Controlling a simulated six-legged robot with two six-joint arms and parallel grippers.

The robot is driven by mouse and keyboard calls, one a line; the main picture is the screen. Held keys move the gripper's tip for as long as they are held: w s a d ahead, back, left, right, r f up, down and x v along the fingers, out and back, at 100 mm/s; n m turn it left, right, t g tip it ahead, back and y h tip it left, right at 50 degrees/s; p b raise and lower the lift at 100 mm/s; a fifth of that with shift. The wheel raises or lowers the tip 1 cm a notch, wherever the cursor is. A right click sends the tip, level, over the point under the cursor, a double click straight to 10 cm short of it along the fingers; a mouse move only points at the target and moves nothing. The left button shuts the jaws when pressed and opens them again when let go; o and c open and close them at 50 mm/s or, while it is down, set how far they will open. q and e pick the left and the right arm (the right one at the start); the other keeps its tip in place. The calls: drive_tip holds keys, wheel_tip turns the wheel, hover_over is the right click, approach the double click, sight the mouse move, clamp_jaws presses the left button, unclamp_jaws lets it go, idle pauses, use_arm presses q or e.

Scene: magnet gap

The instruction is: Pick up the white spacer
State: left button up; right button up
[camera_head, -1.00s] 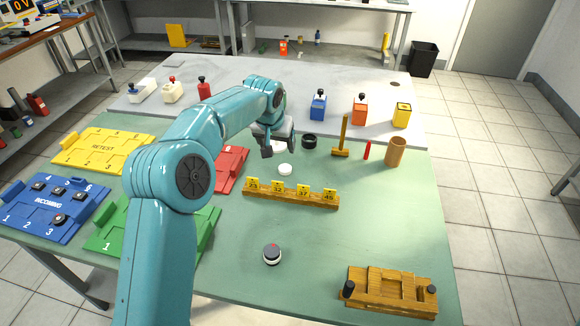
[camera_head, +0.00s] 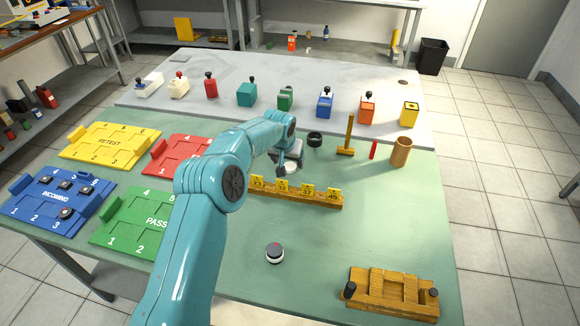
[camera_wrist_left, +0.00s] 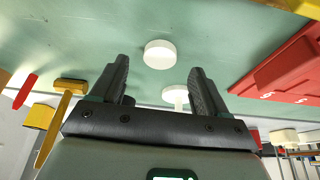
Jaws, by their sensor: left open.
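A white round spacer (camera_head: 291,169) lies on the green mat behind the numbered wooden rail, right at my left gripper (camera_head: 285,166). In the left wrist view, a white disc (camera_wrist_left: 160,54) lies just beyond the fingertips, in line with the gap between the fingers. A second white round piece (camera_wrist_left: 175,95) shows between the fingers, partly hidden by the gripper; I cannot tell which of the two is the spacer. My left gripper (camera_wrist_left: 158,72) is open with nothing held. My right gripper is not in view.
The wooden rail with yellow number tags (camera_head: 297,194) stands just in front. A black ring (camera_head: 315,139), a wooden mallet (camera_head: 347,138) and a brown cup (camera_head: 401,152) are to the right. The red tray (camera_head: 177,155) is to the left. The mat's right side is mostly clear.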

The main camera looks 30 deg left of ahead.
use_arm(q)
drive_tip(key=x, duration=0.3)
drive_tip(key=shift+f, duration=0.1)
drive_tip(key=c, duration=1.1)
wheel_tip(320, 180, up, 9)
wheel_tip(320, 180, up, 10)
drive_tip(key=p, duration=0.5)
hover_over(290, 166)
drive_tip(key=shift+s+d+r+p, duration=0.1)
drive_tip(key=shift+s+r+p, duration=0.3)
drive_tip(key=shift+r, duration=0.15)
drive_tip(key=shift+s+d+f+m, duration=0.15)
drive_tip(key=shift+m, duration=0.25)
